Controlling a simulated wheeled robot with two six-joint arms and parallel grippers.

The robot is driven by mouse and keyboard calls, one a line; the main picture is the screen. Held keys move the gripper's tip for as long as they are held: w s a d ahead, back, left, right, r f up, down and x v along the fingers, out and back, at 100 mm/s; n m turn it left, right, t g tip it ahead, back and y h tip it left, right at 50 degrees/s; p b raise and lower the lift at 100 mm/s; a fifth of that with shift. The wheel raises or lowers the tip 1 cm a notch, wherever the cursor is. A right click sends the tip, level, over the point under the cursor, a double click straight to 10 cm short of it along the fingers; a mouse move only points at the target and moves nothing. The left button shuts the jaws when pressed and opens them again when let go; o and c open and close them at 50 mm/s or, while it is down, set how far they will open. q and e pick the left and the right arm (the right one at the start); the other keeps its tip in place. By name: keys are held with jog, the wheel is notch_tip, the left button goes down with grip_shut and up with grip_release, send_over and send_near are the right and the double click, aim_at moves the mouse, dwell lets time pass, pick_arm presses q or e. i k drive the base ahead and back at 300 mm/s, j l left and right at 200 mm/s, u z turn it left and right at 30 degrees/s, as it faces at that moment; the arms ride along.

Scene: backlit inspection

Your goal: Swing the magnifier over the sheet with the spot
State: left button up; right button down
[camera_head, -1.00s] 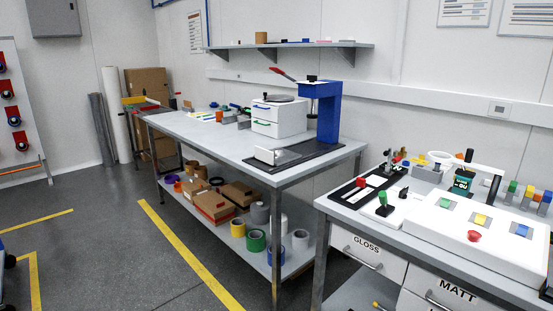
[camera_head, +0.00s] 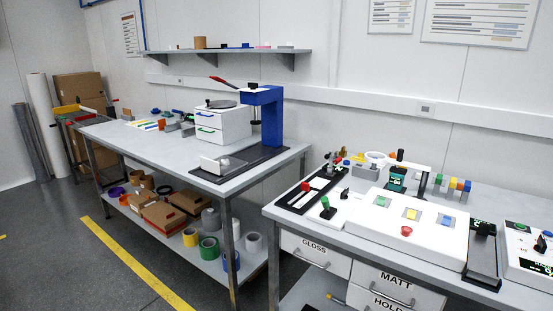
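A white ring (camera_head: 377,158), which may be the magnifier, stands at the back of the right bench (camera_head: 290,214). It is too small for me to tell whether it holds a lens. I cannot make out a sheet with a spot in this view. Neither my left nor my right gripper is in view.
The right bench also holds a white panel with coloured buttons (camera_head: 428,242), a black track with a red knob (camera_head: 322,178) and a black stand (camera_head: 481,262). Drawers marked GLOSS and MATT sit below. The left bench carries a blue press (camera_head: 265,118). Open floor lies at the left.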

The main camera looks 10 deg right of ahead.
aim_at(399, 161)
jog(key=z, duration=1.25)
